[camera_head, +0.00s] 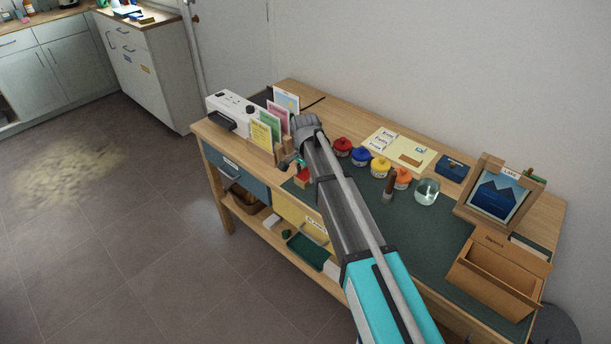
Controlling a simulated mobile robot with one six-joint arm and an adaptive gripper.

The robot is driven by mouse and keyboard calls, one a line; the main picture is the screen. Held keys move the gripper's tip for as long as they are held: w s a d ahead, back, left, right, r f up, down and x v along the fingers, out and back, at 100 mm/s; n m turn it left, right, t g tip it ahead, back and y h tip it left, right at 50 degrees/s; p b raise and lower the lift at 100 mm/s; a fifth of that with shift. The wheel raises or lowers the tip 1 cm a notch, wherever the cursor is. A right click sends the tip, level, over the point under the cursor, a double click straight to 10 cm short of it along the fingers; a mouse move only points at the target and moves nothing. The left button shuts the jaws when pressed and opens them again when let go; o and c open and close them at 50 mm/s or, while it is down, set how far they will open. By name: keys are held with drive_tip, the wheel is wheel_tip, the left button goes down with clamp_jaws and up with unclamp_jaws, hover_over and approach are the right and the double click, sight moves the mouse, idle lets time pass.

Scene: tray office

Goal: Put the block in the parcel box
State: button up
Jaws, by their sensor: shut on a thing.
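My arm reaches over the desk from the lower right, and its end hangs near the desk's front edge. My gripper (294,164) is small in view and partly hidden by my own arm. It is shut on a small red block (303,175), of which only part shows. I cannot tell whether the block touches the desk. An open brown box (497,275) with a label on its back wall, which looks like the parcel box, stands at the right end of the desk, well away from my gripper.
Red, blue, yellow and orange paint jars, a glass (427,192) and a framed picture (497,192) stand along the desk. A card holder (262,152) and a white power unit (231,108) are at the left. A green mat (450,235) has bare room before the box.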

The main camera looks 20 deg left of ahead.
drive_tip(key=shift+r, duration=0.15)
wheel_tip(320, 180, up, 2)
drive_tip(key=shift+p, duration=1.1)
drive_tip(key=s+d+r+p, duration=0.7)
drive_tip(key=s+r+p, duration=0.3)
drive_tip(key=s, duration=0.2)
drive_tip(key=shift+d+r+p, duration=0.2)
drive_tip(key=shift+r+p, duration=0.15)
drive_tip(key=shift+a, duration=0.1)
